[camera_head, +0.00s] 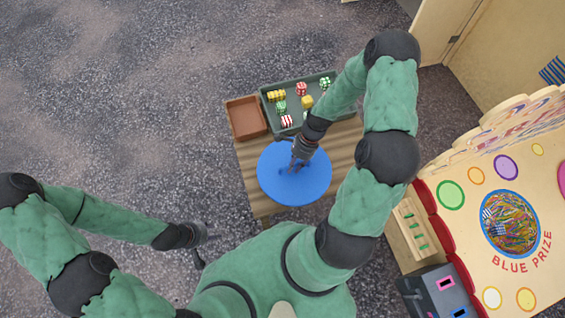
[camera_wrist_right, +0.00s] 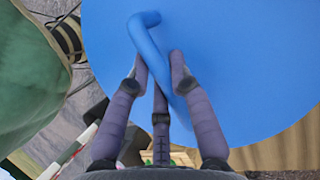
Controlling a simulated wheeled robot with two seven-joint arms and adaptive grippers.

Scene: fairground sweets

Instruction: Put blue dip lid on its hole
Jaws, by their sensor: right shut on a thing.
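The blue dip lid (camera_head: 290,190) is a large flat blue disc over the slatted wooden table (camera_head: 245,160); I cannot tell whether it rests there or is lifted. My right gripper (camera_head: 302,160) is above its middle. In the right wrist view the gripper (camera_wrist_right: 160,75) is shut on the lid's bent blue handle (camera_wrist_right: 143,20), and the lid (camera_wrist_right: 255,60) fills most of the picture. A round hole (camera_head: 509,224) with a blue rim and coloured strands inside is in the prize board at the right, marked BLUE PRIZE. My left gripper (camera_head: 200,235) hangs low at left, its fingers too small to read.
A dark green tray (camera_head: 266,107) with several small sweets stands at the back of the table. A brown box (camera_head: 245,118) is beside it. A red-edged stand (camera_head: 437,218) and a grey box (camera_head: 436,292) are at the right. The paved ground at left is clear.

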